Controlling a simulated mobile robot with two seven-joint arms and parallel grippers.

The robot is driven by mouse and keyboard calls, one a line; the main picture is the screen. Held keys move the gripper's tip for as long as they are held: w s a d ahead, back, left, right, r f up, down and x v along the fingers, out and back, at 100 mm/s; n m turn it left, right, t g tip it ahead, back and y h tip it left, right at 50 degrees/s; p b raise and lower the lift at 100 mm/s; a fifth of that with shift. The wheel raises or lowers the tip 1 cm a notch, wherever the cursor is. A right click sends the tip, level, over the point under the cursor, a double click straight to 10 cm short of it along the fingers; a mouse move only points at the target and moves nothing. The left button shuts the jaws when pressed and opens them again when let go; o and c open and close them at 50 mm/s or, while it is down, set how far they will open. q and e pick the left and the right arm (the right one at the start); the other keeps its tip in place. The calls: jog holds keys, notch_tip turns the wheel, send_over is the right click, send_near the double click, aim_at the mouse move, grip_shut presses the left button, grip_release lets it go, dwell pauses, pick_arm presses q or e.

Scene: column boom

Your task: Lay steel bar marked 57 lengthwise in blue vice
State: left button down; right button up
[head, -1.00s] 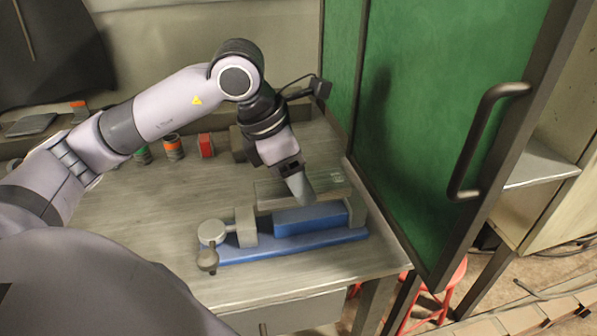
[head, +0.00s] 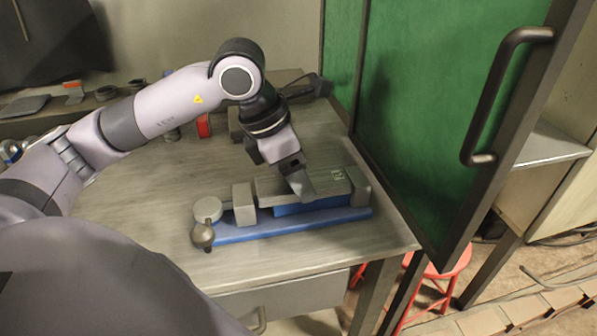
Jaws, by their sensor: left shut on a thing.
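The blue vice (head: 290,226) lies on the workbench, with a grey jaw block (head: 244,205) and a round handle end at its left, and another grey jaw (head: 359,187) at its right. My left gripper (head: 303,190) points down over the vice and is shut on a grey steel bar (head: 325,186). The bar runs lengthwise along the vice, between its end blocks as seen from here. A small greenish mark shows near its right end, too small to read. I cannot tell whether the bar touches the vice bed. The fingers hide part of the bar. My right gripper is out of view.
A green panel with a dark frame and handle (head: 487,100) stands close to the right of the workbench (head: 130,210). A red item (head: 204,126) and a grey block stand at the back. A red stool (head: 440,270) is below right. Bench left of the vice is clear.

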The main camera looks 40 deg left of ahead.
pick_arm(q)
jog(key=shift+f+b, duration=0.1)
jog(key=shift+b, duration=0.2)
dwell(0.4)
jog(key=shift+c, duration=1)
grip_release()
jog(key=v, duration=0.7)
